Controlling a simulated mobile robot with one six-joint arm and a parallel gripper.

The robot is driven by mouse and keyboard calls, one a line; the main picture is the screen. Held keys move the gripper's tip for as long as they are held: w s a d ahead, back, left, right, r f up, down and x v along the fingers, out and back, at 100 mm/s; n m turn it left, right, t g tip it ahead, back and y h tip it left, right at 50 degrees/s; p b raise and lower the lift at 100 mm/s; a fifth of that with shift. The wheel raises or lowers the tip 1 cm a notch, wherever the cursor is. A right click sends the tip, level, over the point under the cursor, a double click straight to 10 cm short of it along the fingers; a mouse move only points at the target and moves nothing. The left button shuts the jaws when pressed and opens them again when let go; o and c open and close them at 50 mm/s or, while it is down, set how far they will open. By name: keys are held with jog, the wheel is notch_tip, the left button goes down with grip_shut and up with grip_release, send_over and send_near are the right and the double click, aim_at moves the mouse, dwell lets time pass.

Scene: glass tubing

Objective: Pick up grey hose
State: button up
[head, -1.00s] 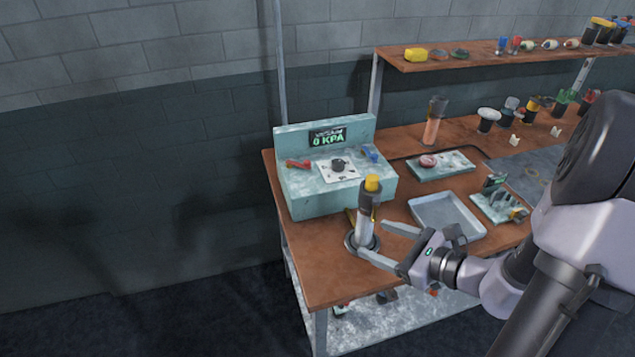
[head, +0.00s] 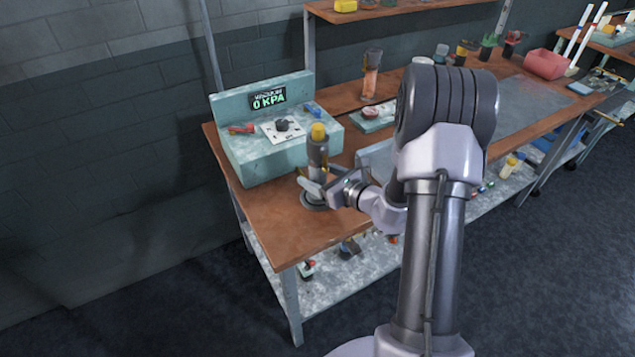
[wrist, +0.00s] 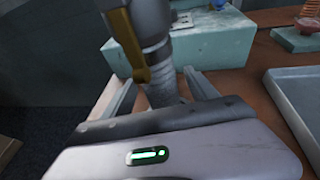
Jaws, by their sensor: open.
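The grey hose (head: 317,152) appears to be the upright grey cylinder with a yellow cap, standing in a dark round base (head: 314,203) near the table's front left. In the wrist view its ribbed lower part (wrist: 162,92) shows between my fingers, with a brass-coloured strip (wrist: 128,48) on its upper left. My gripper (head: 316,186) is open at the hose's lower part, one finger on each side. In the wrist view my gripper (wrist: 158,84) shows a gap beside the hose on at least the right. Whether either finger touches it I cannot tell.
The pale green vacuum box (head: 245,158), reading 0 KPA, stands close behind the hose. A grey tray (wrist: 300,95) lies to the right. The wooden table (head: 262,222) is clear at front left. A shelf (head: 400,14) hangs behind.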

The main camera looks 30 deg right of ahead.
jog(key=shift+w, duration=0.2)
jog(key=shift+s, duration=0.1)
jog(key=shift+c, duration=0.7)
grip_shut()
jog(key=shift+r, duration=0.1)
